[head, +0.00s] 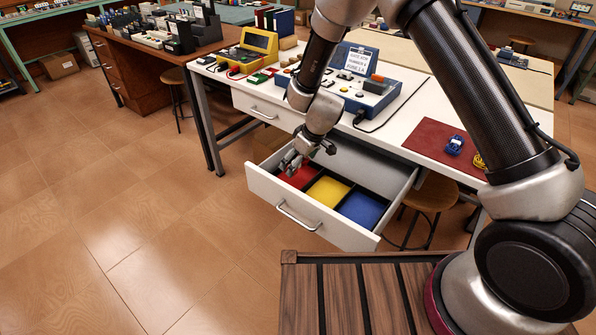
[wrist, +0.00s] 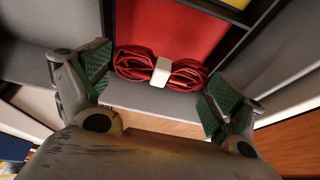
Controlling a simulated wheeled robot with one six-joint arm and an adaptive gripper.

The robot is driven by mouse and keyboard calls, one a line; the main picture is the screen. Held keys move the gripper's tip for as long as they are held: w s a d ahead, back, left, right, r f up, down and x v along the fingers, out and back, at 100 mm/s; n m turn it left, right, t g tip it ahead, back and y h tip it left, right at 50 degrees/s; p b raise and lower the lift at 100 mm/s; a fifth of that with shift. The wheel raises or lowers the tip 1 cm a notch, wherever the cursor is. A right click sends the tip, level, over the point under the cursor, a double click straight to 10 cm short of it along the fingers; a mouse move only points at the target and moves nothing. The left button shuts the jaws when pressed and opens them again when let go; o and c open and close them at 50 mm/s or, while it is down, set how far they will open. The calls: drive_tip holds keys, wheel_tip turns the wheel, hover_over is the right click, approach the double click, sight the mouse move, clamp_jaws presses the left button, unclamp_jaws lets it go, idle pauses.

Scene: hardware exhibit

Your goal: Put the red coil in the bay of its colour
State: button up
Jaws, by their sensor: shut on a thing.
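My gripper (head: 291,164) is over the red end of the open drawer (head: 312,222). The wrist view shows my gripper (wrist: 160,82) shut on the red coil (wrist: 134,66), a bundle of red cable with a white band around its middle, held between the green finger pads. The red bay (head: 301,178) lies at the drawer's left end, partly hidden by the gripper. In the wrist view the red bay (wrist: 172,28) shows behind the coil. I cannot make out the coil in the head view, nor tell exactly how high it is above the bay floor.
The yellow bay (head: 328,190) and blue bay (head: 362,209) look empty, with dark dividers between bays. The white table (head: 405,118) above the drawer bears a blue instrument case (head: 372,92), a yellow case (head: 250,50) and a dark red mat (head: 432,138) with small items. A stool (head: 432,192) stands behind the drawer.

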sight(300, 167)
drive_tip(key=shift+f, duration=2.1)
drive_tip(key=shift+f, duration=0.15)
drive_tip(key=o, duration=0.7)
drive_tip(key=v, duration=1.2)
drive_tip(key=shift+r, duration=0.25)
